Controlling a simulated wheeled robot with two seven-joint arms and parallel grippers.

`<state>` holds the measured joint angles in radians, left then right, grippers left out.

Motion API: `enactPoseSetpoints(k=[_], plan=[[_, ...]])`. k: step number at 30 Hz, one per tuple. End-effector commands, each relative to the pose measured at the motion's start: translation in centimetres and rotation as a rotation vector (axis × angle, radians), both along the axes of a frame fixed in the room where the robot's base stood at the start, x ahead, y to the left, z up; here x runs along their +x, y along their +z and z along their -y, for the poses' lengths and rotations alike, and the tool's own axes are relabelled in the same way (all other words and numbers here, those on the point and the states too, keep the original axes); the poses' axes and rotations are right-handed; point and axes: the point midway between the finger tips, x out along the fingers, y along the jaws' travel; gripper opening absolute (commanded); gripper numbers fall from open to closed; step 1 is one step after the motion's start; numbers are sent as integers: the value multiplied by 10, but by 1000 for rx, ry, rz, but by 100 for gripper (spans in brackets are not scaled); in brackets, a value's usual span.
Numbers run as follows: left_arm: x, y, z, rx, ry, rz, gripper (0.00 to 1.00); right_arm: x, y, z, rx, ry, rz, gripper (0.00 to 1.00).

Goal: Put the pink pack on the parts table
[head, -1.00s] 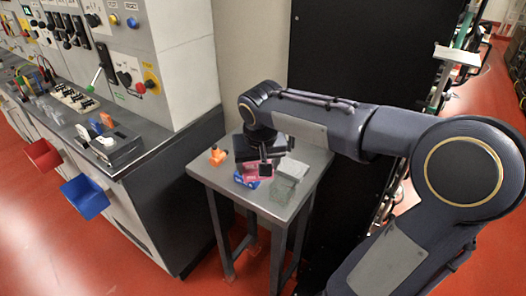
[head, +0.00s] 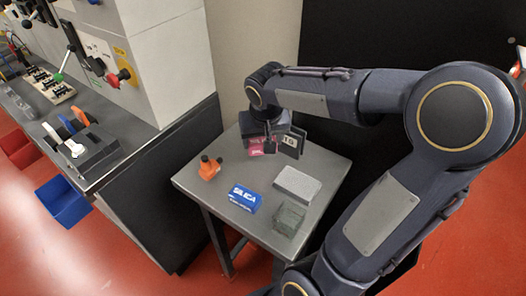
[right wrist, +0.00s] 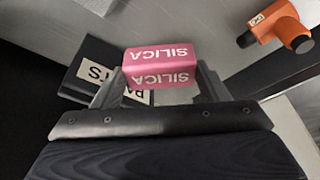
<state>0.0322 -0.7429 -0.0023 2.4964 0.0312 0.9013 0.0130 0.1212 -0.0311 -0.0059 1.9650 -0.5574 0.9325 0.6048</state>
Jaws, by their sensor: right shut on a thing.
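The pink pack (head: 256,148), lettered SILICA, is between the fingers of my right gripper (head: 269,143), which is shut on it. The right wrist view shows the pack (right wrist: 160,67) squarely between the two fingertips (right wrist: 160,88). The parts table (head: 226,215) is a small grey metal table. The gripper and pack are over its back part, beside a black sign (head: 293,143). Whether the pack touches the tabletop I cannot tell. My left gripper is in neither view.
On the table are an orange part (head: 209,168), a blue pack (head: 243,199), a light grey block (head: 298,184) and a greenish clear box (head: 289,218). The table's left front is bare. A machine bench (head: 128,165) stands left; a black panel rises behind.

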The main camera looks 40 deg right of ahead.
Motion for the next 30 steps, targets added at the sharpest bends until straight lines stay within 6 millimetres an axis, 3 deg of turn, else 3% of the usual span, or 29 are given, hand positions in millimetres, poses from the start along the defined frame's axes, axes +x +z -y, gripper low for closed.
enactPoseSetpoints(k=[10, 23, 24, 28, 30], plan=[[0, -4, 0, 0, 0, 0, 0, 0, -41, 0, 0, 1, -2, 44], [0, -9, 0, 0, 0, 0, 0, 0, -49, 0, 0, 0, 1, 44], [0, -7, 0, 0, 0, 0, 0, 0, -48, 0, 0, 0, 1, 71], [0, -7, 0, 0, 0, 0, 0, 0, -47, 0, 0, 0, 0, 88], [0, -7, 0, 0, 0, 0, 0, 0, -47, 0, 0, 0, 0, 89]])
